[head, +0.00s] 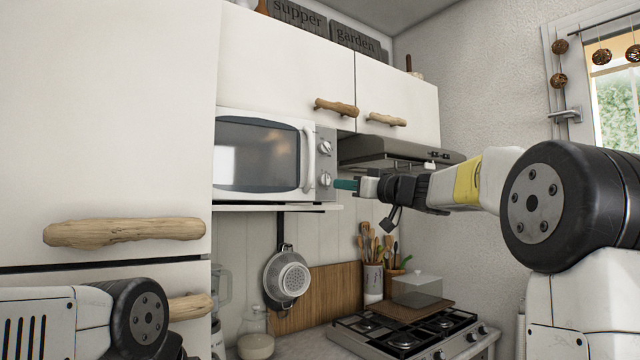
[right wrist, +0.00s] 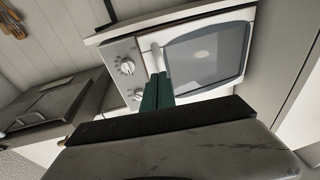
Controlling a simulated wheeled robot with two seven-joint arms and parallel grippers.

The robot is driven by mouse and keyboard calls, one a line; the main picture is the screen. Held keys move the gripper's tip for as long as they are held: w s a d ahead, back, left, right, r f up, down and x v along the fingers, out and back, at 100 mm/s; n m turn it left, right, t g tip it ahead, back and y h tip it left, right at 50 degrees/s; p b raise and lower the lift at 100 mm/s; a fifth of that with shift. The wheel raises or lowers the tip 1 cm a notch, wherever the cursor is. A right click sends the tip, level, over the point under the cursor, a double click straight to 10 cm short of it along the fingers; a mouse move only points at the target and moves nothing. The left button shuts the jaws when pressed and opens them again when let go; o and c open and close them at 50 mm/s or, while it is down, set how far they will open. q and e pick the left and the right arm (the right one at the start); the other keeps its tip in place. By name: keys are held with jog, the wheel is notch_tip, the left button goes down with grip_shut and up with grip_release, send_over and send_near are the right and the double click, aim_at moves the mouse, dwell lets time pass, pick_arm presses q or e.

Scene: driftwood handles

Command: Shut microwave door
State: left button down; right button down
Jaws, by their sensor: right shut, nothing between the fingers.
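The white microwave (head: 325,158) sits on a shelf under the wall cabinets. Its door (head: 255,188), with a dark window and a white upright handle (head: 308,160), looks flush or nearly flush with the body; I cannot tell whether a small gap remains. My right gripper (head: 346,185) is shut and empty, its teal fingertips by the lower right of the microwave front, near the knobs. In the right wrist view the shut fingers (right wrist: 158,90) point at the door handle (right wrist: 153,55) beside the knobs; contact is unclear. My left gripper is out of view; only its arm shows.
A range hood (head: 400,150) is just right of the microwave, above the gas stove (head: 405,335). Wall cabinets (head: 290,60) with driftwood handles hang above. A tall white cabinet (head: 110,120) stands at left. A strainer (head: 287,277) hangs below the shelf.

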jog(key=x, duration=0.9)
jog(key=shift+w, duration=0.15)
